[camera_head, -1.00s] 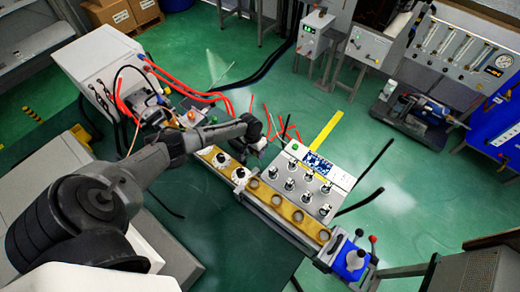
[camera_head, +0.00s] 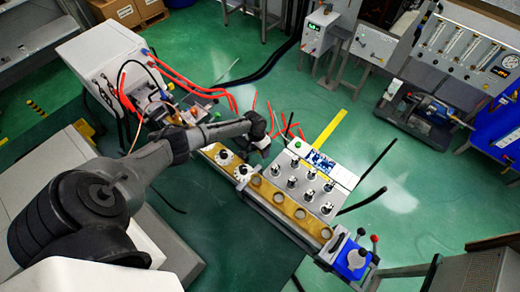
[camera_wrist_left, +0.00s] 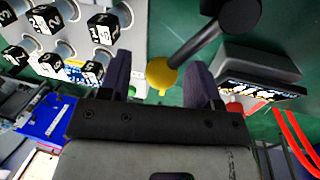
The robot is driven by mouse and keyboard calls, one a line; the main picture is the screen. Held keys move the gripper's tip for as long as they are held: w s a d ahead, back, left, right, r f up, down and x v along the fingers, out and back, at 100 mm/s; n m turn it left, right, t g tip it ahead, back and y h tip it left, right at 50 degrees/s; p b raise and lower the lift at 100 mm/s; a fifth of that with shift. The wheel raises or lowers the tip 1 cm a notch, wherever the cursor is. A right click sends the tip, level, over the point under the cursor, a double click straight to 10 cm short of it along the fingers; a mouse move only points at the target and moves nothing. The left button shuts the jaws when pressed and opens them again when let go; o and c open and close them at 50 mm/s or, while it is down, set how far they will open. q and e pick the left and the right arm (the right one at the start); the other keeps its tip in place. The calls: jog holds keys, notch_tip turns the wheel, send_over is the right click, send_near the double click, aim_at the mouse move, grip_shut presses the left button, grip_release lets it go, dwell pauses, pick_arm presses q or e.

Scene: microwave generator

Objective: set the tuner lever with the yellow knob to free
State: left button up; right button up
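The yellow knob (camera_wrist_left: 161,74) shows in the left wrist view at the end of a dark lever (camera_wrist_left: 205,38) that runs up and to the right. My left gripper (camera_wrist_left: 160,82) is open, with one dark finger on each side of the knob and visible gaps at both sides. I cannot tell whether the knob is fully at fingertip depth. In the head view my left gripper (camera_head: 264,146) is at the left end of the console, and it and the arm hide the yellow knob. My right gripper is in neither view.
The console (camera_head: 345,178) with several black-and-white knobs lies just right of the gripper. A brass waveguide (camera_head: 285,205) runs along its front to a blue unit (camera_head: 352,262). Red hoses (camera_wrist_left: 295,135) lie close by. Green floor is open farther right.

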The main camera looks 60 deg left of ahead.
pick_arm(q)
jog(key=shift+a+r, duration=0.1)
jog(key=shift+r, duration=0.25)
notch_tip(320, 180, up, 13)
jog(key=a, duration=0.2)
jog(key=shift+s+a+p, duration=0.2)
jog(key=shift+s+p, duration=0.05)
jog(key=shift+p, duration=0.05)
jog(key=shift+f, duration=0.1)
dwell(0.4)
